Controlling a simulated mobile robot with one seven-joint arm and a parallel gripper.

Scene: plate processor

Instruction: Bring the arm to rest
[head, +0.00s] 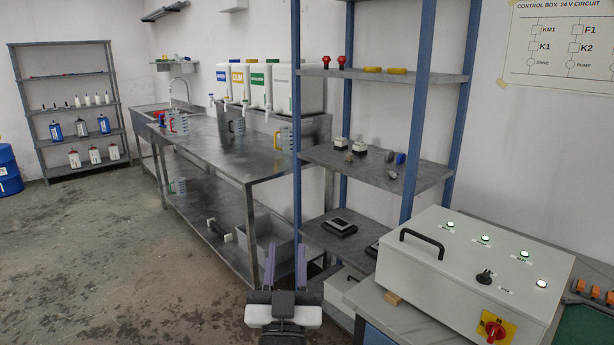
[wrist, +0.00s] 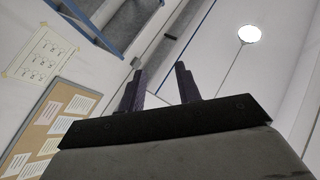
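My gripper (head: 285,268) shows at the bottom middle of the head view, with its two purple-grey fingers pointing up and away from me. The fingers stand apart with nothing between them. In the wrist view my gripper (wrist: 160,85) also shows two dark fingers with a clear gap. The wrist camera looks up past them at the wall and ceiling. My gripper is in front of the blue-post shelf rack (head: 296,130) and left of the control box (head: 475,275), and I see no contact with either.
The control box has lit green lamps and a red switch (head: 493,331). A steel workbench (head: 235,160) with jugs and labelled tanks runs along the wall. A grey rack (head: 75,115) and a blue drum (head: 9,170) stand at far left. The floor (head: 110,260) at left is clear.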

